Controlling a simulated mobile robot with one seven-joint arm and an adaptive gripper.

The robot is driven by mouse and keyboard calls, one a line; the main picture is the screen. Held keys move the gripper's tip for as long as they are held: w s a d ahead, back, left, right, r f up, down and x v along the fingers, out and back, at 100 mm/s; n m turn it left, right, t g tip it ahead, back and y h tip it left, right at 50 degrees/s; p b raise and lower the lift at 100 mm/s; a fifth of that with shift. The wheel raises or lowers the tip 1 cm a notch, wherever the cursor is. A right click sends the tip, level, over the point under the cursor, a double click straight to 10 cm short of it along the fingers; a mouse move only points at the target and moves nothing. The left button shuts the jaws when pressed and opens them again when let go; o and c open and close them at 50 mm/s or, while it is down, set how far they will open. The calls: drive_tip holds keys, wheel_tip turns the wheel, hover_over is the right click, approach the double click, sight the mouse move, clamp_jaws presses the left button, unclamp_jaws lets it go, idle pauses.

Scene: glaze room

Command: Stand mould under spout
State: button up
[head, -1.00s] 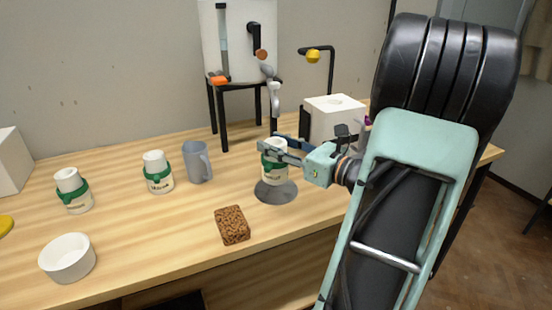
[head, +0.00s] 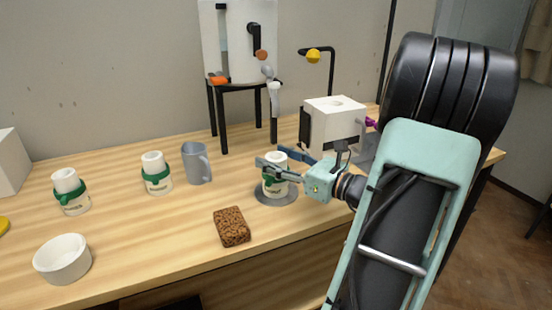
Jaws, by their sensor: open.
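A white mould with a green band (head: 276,172) stands upright on a dark grey disc (head: 262,199) near the middle of the table. My gripper (head: 272,173) is open, its fingers at the sides of this mould and hiding part of it. The pale spout (head: 274,98) hangs from the dispenser at the back and lies above the mould in the picture; I cannot tell whether the two line up in depth. Two similar moulds stand to the left, one in the middle (head: 156,173) and one farther left (head: 70,191).
A grey mug (head: 197,164) stands left of my gripper. A brown sponge-like block (head: 232,227) lies in front, a white bowl (head: 63,259) front left. A white box (head: 334,126) stands close behind my gripper. The dispenser's black-legged stand (head: 223,118) is behind.

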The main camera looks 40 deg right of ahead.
drive_tip(key=shift+r, duration=0.25)
drive_tip(key=p+v, duration=0.2)
drive_tip(key=v, duration=1)
